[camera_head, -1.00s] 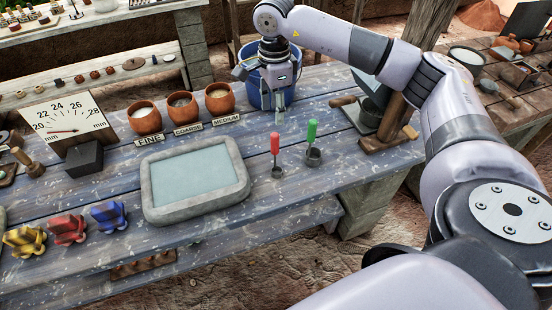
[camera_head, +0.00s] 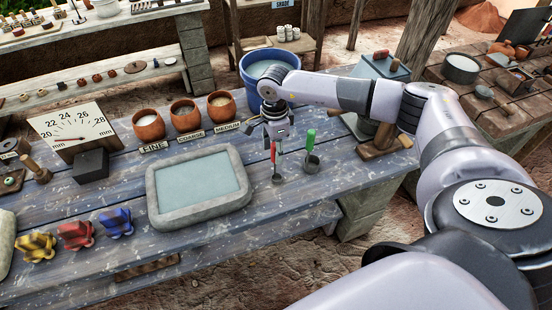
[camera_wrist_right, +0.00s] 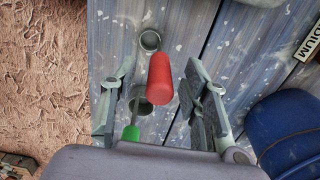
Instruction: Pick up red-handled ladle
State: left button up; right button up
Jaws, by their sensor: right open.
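The red-handled ladle (camera_head: 277,178) stands upright on the bench, its small grey cup at the bottom. My right gripper (camera_head: 274,146) points down over it, around the upper part of its red handle. In the right wrist view the red handle (camera_wrist_right: 161,84) lies between the two spread fingers of my right gripper (camera_wrist_right: 158,105), with gaps at both sides. The gripper is open. The green-handled ladle (camera_head: 311,150) stands just to the right of the red one in the head view. My left gripper is not in view.
A grey tray of water (camera_head: 160,213) lies left of the ladles. Three clay pots (camera_head: 185,115) and a blue bucket (camera_head: 250,82) stand behind. A wooden stand (camera_head: 378,142) is to the right. The bench front between tray and ladles is mostly clear.

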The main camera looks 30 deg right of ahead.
grip_shut()
dwell(0.4)
